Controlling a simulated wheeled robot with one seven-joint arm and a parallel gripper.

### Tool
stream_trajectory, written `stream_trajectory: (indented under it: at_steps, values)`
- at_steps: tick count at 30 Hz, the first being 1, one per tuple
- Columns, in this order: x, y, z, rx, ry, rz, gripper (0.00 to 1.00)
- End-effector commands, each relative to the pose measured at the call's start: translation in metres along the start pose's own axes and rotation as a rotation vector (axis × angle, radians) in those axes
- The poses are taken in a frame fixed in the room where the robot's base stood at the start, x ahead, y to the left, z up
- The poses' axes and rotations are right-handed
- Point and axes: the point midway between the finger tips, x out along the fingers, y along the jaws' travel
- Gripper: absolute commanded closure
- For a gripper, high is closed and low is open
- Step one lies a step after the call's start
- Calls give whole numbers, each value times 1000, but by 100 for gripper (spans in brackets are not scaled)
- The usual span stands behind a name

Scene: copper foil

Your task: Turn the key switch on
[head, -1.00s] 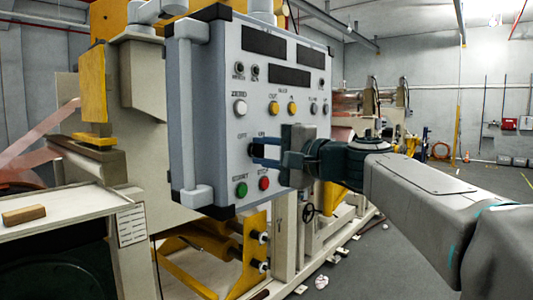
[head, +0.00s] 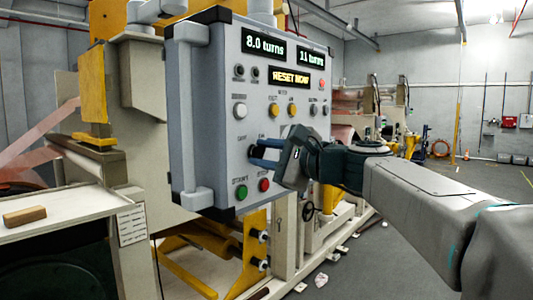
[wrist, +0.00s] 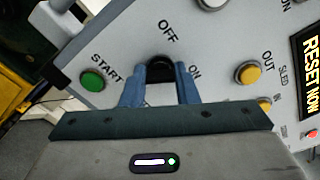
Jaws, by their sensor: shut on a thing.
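The key switch (wrist: 160,70) is a black knob on the grey control panel (head: 212,150), between the OFF and ON labels in the wrist view. My gripper (wrist: 159,86) has its blue fingers on either side of the knob and is shut on it. In the head view my gripper (head: 258,154) reaches the panel from the right, and the fingers mostly hide the switch. The panel displays are lit; they read "8.0 turns", "11 turns" and "RESET NOW" (head: 289,77).
A green START button (head: 241,192) and a red STOP button (head: 264,185) sit just below the switch. White and yellow buttons sit above it. A vertical handle (head: 187,115) runs along the panel's left edge. A wooden block (head: 24,216) lies on a bench at left.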

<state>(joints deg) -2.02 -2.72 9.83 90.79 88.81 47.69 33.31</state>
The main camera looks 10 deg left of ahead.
Motion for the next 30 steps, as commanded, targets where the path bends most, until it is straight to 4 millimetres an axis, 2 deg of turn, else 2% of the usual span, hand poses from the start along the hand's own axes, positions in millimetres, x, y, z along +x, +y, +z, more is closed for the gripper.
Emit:
stream_trajectory:
  at_steps: [9,10,12,23,26,30]
  values:
    - [0,1,0,3,0,2,96]
    - [0,1,0,3,0,2,67]
    - [0,1,-1,3,0,2,51]
    - [-5,1,-1,1,2,0,51]
    - [-17,2,-1,0,2,0,51]
    - [-47,2,-2,-2,3,-2,51]
